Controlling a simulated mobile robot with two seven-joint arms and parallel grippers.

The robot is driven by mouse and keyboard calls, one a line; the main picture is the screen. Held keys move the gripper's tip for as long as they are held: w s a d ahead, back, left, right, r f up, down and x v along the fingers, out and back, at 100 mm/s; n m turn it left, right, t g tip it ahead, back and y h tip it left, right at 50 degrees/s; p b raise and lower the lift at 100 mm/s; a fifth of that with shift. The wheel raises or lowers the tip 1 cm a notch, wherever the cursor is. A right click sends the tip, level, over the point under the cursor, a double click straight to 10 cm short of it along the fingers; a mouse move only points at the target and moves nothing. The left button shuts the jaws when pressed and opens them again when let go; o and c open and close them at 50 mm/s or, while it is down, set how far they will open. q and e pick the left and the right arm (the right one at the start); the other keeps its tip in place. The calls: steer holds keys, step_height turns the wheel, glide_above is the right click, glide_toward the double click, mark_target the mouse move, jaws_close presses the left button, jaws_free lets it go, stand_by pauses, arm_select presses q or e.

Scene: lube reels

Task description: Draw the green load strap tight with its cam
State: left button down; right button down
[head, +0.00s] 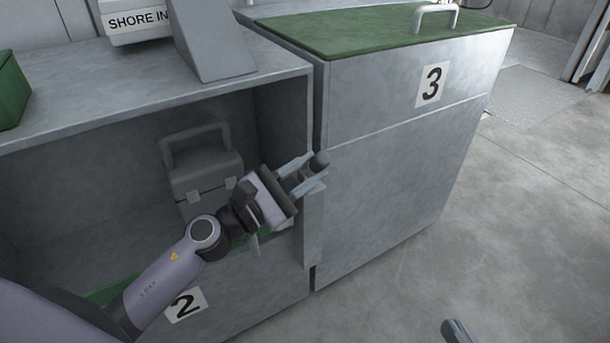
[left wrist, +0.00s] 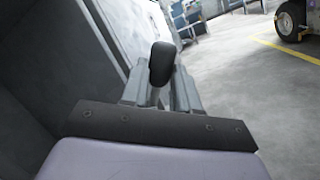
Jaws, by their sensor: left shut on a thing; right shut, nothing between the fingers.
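My left gripper (head: 309,174) is at the right front corner of bay 2. It is shut on the cam lever (head: 320,160), whose dark rounded end sticks out past the fingers. In the left wrist view the lever's black knob (left wrist: 162,62) stands between the two fingertips. The green load strap (head: 115,289) shows low along the front of bay 2, partly hidden behind my left arm. The cam's body is mostly hidden by the gripper. Only a dark tip of my right gripper (head: 456,331) shows at the bottom edge, away from the strap.
A grey case with a handle (head: 205,165) sits inside bay 2. Cabinet 3 (head: 390,150), with a green lid (head: 370,28), stands close to the right of the lever. A grey wedge-shaped block (head: 215,50) is on the shelf above. The floor at the right is clear.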

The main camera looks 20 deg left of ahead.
arm_select(q)
steer(key=shift+f, duration=0.15)
arm_select(e)
steer(key=shift+d, duration=0.1)
arm_select(q)
steer(key=c, duration=0.8)
jaws_free()
steer(key=shift+s, duration=0.1)
steer(key=shift+c, duration=0.2)
steer(key=shift+s+a, duration=0.1)
steer(key=shift+s, duration=0.1)
steer(key=v, duration=0.3)
steer(key=r+b+v, duration=0.1)
steer(key=v, duration=0.3)
steer(key=r+b+v, duration=0.1)
steer(key=v, duration=0.2)
steer(key=shift+s+a, duration=0.35)
steer(key=shift+s, duration=0.05)
steer(key=shift+r+v, duration=0.2)
steer(key=shift+v, duration=0.7)
arm_select(e)
steer(key=shift+s+d+n+t, duration=0.3)
steer(key=shift+d+n+t, duration=0.1)
steer(key=shift+d+t, duration=0.15)
arm_select(q)
steer(key=shift+s, duration=0.1)
arm_select(e)
steer(key=shift+w+h, duration=0.1)
steer(key=shift+h, duration=0.2)
